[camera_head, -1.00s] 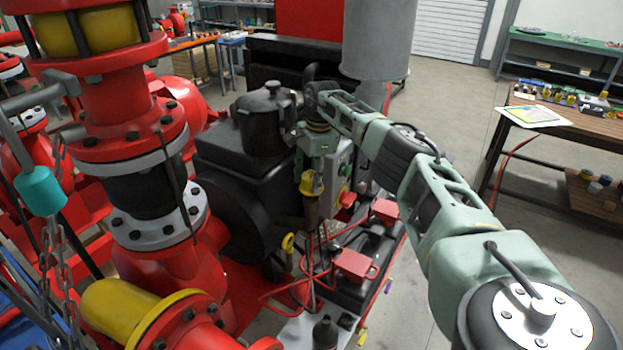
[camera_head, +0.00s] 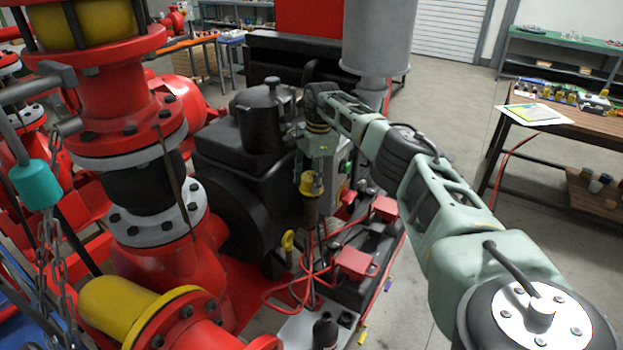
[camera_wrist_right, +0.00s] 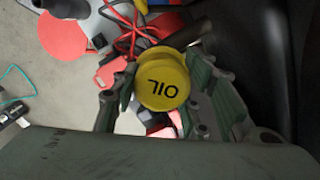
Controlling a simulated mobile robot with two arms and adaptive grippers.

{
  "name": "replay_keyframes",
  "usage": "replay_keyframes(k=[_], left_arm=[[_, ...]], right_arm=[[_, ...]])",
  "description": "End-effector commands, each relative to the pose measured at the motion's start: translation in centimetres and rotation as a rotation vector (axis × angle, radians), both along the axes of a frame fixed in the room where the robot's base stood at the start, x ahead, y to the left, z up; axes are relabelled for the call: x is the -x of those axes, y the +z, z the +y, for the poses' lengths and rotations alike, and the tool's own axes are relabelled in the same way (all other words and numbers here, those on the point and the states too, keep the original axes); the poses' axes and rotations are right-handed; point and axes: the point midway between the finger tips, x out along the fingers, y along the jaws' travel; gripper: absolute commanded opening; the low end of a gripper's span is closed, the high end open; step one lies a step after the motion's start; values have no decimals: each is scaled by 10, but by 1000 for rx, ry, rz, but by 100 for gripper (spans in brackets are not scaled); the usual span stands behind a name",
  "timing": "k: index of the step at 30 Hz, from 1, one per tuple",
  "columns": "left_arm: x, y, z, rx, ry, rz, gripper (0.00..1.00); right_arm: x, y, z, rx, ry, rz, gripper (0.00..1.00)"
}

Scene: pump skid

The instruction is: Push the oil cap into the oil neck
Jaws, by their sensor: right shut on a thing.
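The yellow oil cap (camera_head: 311,184) is held at the lower end of my right gripper (camera_head: 312,174), beside the black engine. A dark brownish tube (camera_head: 311,209), which looks like the oil neck, is directly below the cap in the head view. The cap hides the neck's mouth in the wrist view. I cannot tell how deep the cap sits. My left gripper is not in view.
The black engine (camera_head: 228,150) with its round canister (camera_head: 262,120) stands close left of the gripper. Red boxes (camera_head: 354,262) and red hoses lie below right. A dark bottle (camera_head: 325,331) stands at the front. A workbench (camera_head: 560,125) is at the right across open floor.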

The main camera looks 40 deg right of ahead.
Motion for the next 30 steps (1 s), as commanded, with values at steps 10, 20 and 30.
replay_keyframes(k=[10, 20, 30], left_arm=[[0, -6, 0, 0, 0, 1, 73], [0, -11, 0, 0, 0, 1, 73], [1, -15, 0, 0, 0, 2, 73]], right_arm=[[0, -8, 0, 0, 0, 0, 10], [0, -15, 0, -1, 0, 0, 10], [0, -21, 0, -1, 0, -1, 10]])
